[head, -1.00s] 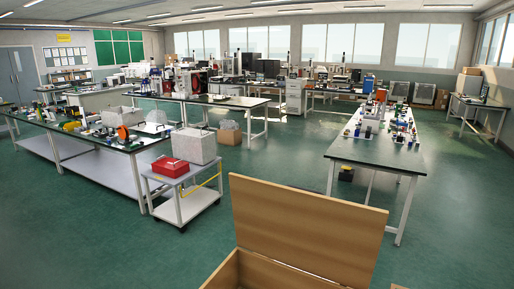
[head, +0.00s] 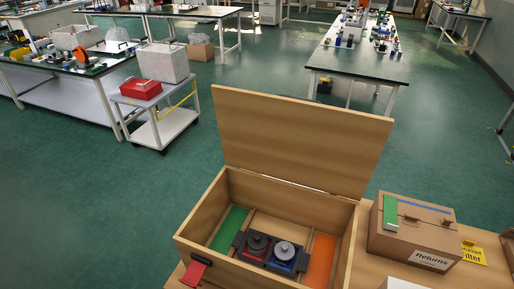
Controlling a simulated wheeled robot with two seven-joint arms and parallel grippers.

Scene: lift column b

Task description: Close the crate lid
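A wooden crate (head: 198,222) stands on a wooden surface at the bottom middle of the head view. Its lid (head: 300,137) is open, standing up from the back edge and leaning slightly back. Inside the crate lie a green piece (head: 230,228), a dark tray with two round knobbed parts (head: 270,252) and an orange piece (head: 320,259). A red tag or latch (head: 195,272) sits at the crate's front left corner. Neither of my grippers shows in the head view.
A cardboard box labelled "Returns" (head: 395,245) stands right of the crate, with a green-and-white item on top. A yellow label (head: 473,252) lies beside it. Behind are a cart with a red box (head: 141,89), workbenches and open green floor (head: 120,200).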

